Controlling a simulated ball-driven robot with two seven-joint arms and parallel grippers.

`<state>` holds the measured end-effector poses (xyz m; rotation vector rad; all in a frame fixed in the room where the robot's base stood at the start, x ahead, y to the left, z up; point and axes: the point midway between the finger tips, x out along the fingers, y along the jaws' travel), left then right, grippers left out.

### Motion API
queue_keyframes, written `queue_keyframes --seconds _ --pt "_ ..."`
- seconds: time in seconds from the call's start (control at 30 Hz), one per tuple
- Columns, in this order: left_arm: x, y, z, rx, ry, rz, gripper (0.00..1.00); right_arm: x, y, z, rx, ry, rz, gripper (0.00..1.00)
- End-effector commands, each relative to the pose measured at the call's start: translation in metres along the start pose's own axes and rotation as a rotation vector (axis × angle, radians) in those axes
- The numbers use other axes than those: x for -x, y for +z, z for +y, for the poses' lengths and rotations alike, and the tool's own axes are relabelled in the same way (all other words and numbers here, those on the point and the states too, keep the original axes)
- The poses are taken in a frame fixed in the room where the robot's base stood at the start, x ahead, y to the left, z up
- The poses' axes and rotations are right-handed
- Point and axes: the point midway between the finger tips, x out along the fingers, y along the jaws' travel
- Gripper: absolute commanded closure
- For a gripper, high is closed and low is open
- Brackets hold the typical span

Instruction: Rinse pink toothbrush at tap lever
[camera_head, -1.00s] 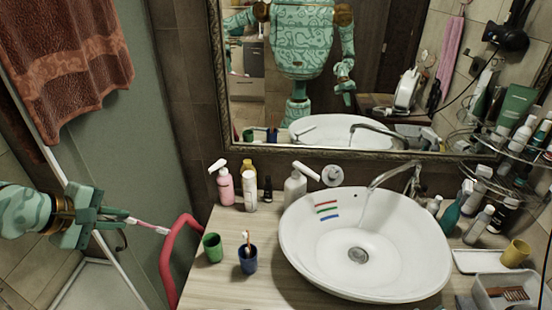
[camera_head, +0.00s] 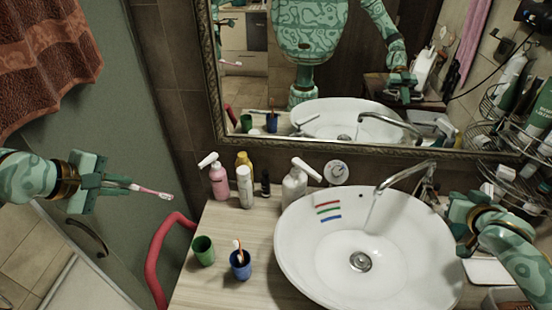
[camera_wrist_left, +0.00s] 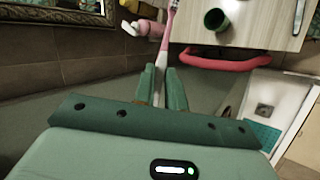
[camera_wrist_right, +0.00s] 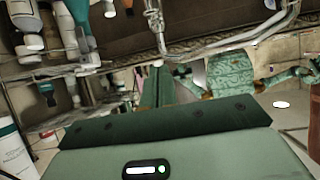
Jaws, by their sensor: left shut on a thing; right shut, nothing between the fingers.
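My left gripper (camera_head: 122,187) is shut on the pink toothbrush (camera_head: 152,191) and holds it in the air left of the counter, its head pointing right. In the left wrist view the pink toothbrush (camera_wrist_left: 169,25) sticks out between the fingers (camera_wrist_left: 163,78). The chrome tap (camera_head: 405,173) stands behind the white basin (camera_head: 300,262), and a thin stream of water falls from its spout. My right gripper (camera_head: 462,228) is shut and empty at the basin's right side, close to the tap. The tap lever is hard to make out. The right fingers (camera_wrist_right: 155,85) show in the right wrist view.
A green cup (camera_head: 203,250) and a blue cup (camera_head: 241,265) holding another toothbrush stand left of the basin. Bottles line the wall behind. A red curved rail (camera_head: 160,255) borders the counter's left. A wire rack (camera_head: 500,130) with bottles is at the right.

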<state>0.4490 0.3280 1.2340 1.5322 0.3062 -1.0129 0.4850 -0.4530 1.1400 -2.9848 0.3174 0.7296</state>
Motion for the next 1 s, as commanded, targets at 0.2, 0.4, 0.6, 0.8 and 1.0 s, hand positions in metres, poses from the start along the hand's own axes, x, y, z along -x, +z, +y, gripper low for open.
queue_keyframes --seconds 0.2,0.4,0.6,0.8,1.0 --pt "-0.010 -0.001 -0.009 0.001 -0.002 -0.001 1.00 -0.049 0.001 0.000 0.000 0.002 0.002 1.00" --pt "-0.016 -0.002 -0.014 0.001 -0.003 -0.001 1.00 -0.076 0.017 -0.001 0.002 0.000 -0.004 1.00" --pt "-0.018 -0.002 -0.016 0.001 -0.003 -0.001 1.00 -0.080 0.036 -0.001 0.003 -0.001 -0.002 1.00" --pt "-0.018 -0.002 -0.016 0.001 -0.003 -0.001 1.00 -0.080 0.040 -0.001 0.004 -0.001 -0.002 1.00" --pt "-0.018 -0.002 -0.016 0.001 -0.003 -0.001 1.00 -0.080 0.040 -0.001 0.004 -0.001 -0.002 1.00"
